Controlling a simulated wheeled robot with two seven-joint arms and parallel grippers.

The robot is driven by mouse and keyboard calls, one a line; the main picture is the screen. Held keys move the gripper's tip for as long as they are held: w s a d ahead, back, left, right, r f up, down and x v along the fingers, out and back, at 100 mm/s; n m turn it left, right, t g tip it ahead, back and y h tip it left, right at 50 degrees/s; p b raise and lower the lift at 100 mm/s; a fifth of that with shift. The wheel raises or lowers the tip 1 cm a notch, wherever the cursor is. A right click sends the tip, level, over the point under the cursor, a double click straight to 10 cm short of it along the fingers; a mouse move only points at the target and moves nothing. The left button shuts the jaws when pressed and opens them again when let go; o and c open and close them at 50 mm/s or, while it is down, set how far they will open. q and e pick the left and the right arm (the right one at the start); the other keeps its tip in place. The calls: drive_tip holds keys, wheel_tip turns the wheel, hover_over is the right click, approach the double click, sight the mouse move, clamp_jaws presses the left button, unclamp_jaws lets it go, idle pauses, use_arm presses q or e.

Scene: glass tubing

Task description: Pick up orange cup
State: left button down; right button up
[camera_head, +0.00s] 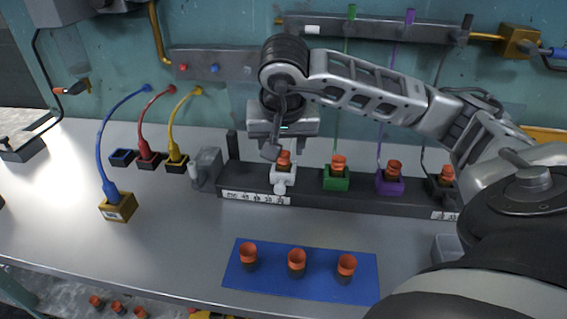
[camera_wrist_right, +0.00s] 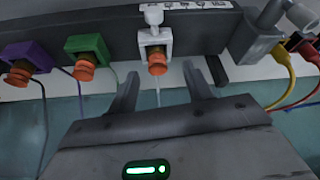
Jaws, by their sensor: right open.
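An orange cup (camera_head: 283,161) sits in the white holder (camera_head: 283,178) on the dark rack. In the right wrist view this cup (camera_wrist_right: 157,62) shows just beyond and between my fingertips. My right gripper (camera_head: 282,148) is open and points down over the white holder; the wrist view shows both its fingers (camera_wrist_right: 161,75) apart with nothing held. Similar orange cups sit in the green holder (camera_head: 338,163), the purple holder (camera_head: 394,167) and the dark holder (camera_head: 447,173). Three more orange cups (camera_head: 296,258) stand in a row on the blue mat (camera_head: 297,290).
The dark rack (camera_head: 240,196) runs along the bench before the teal wall. A grey block (camera_head: 207,165) stands at its left end. Further left are cabled plugs and a yellow block (camera_head: 118,207). Bench between them and the mat is clear. Orange cups (camera_head: 117,307) lie below the bench.

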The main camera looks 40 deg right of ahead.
sight(284, 156)
drive_tip(key=x, duration=0.4)
drive_tip(key=shift+d+f+p, duration=0.3)
drive_tip(key=shift+d, duration=0.05)
drive_tip(key=c, duration=1)
drive_tip(key=shift+c, duration=0.2)
